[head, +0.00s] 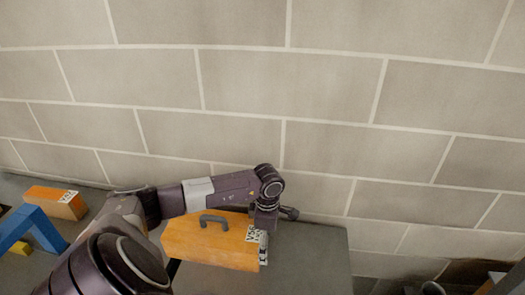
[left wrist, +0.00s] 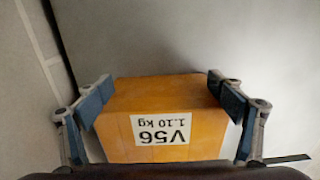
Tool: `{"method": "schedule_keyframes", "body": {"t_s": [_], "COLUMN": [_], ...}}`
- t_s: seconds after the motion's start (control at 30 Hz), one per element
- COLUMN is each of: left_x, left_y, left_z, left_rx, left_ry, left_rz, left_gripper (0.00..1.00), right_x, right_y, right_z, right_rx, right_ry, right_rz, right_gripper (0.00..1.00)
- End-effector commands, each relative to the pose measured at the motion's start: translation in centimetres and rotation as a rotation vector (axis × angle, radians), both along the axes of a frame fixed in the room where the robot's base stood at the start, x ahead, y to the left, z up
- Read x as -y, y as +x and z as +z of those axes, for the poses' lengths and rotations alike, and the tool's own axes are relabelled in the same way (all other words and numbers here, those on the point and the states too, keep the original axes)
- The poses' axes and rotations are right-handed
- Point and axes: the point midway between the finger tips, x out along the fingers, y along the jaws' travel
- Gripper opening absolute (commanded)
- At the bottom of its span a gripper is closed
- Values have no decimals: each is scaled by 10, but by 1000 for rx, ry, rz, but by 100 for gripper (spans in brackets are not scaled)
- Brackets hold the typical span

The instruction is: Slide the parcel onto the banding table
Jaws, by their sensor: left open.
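An orange parcel (head: 208,242) with a dark handle on top and a white label lies on a grey surface (head: 315,262) in the head view. In the left wrist view the parcel (left wrist: 165,98) shows its end with the label "V56 1.10 kg", upside down. My left gripper (head: 263,245) is at the parcel's right end. In the left wrist view its open fingers (left wrist: 163,100) stand on either side of the parcel; whether either finger touches is unclear. My right gripper is not in view. I cannot tell which surface is the banding table.
Another orange box (head: 54,204) with a label lies at the far left, beside a blue angled piece (head: 38,224) and a small yellow block (head: 20,248). A block wall (head: 240,120) rises behind. The grey surface right of the parcel is clear. Dark, partly cropped things show at bottom right.

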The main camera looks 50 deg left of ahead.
Motion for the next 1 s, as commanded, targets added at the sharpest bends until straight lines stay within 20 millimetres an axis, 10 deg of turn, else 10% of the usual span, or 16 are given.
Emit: {"method": "schedule_keyframes", "body": {"t_s": [1.0], "left_x": [-23], "left_y": [-17], "left_z": [-1], "left_rx": [-2], "left_ry": [2], "left_rz": [1], "left_gripper": [87], "right_x": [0], "right_y": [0], "right_z": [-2], "right_rx": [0], "right_ry": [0], "right_rz": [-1], "right_gripper": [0]}}
